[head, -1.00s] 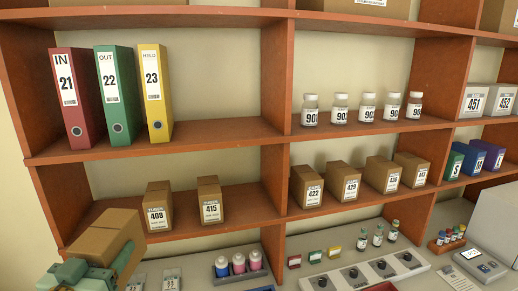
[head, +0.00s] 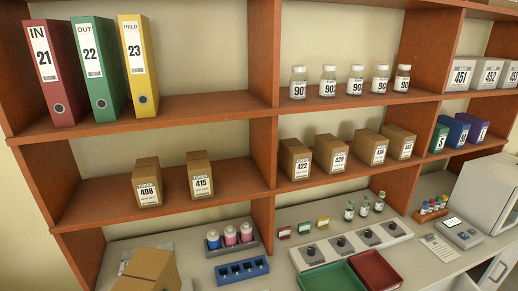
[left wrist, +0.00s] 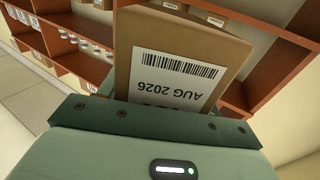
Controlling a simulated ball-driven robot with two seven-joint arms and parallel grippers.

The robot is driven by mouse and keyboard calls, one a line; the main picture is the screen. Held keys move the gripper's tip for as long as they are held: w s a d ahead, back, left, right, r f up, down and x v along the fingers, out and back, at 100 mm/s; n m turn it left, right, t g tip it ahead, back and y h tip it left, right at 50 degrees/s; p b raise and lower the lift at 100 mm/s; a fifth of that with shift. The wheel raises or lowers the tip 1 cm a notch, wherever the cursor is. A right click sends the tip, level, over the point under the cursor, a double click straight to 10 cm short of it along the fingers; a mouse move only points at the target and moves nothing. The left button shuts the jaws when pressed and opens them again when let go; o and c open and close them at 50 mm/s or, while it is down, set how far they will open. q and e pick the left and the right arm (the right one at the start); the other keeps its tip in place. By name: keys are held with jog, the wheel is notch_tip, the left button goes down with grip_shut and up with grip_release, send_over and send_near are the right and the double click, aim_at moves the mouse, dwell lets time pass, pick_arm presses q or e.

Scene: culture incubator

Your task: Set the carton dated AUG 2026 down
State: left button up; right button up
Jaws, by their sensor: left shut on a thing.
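The brown cardboard carton (head: 148,270) shows at the bottom left of the head view, in front of the shelf unit and cut off by the frame edge. In the left wrist view the carton (left wrist: 215,40) bears a white label with a barcode and AUG 2026, upside down. My left gripper (left wrist: 165,102) is shut on this carton; its fingers are mostly hidden behind the green gripper body. In the head view the left gripper is hidden or out of frame. My right gripper is not in view.
Cartons 408 (head: 147,184) and 415 (head: 200,178) stand on the lower left shelf (head: 232,180), with bare board on both sides. More cartons stand right of the divider (head: 262,150). A blue rack (head: 242,271), a bottle tray (head: 234,250) and green and red trays lie on the counter.

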pick_arm(q)
jog(key=y, duration=0.1)
jog(key=n+y, duration=0.1)
jog(key=shift+w+d+r+n+y, duration=0.2)
jog(key=shift+r+n+y, duration=0.1)
jog(key=shift+r, duration=0.1)
notch_tip(320, 180, down, 16)
jog(key=b, duration=1.5)
jog(key=shift+w+f, duration=0.2)
jog(key=shift+w, duration=0.15)
jog(key=shift+a, duration=0.1)
jog(key=shift+r, duration=0.15)
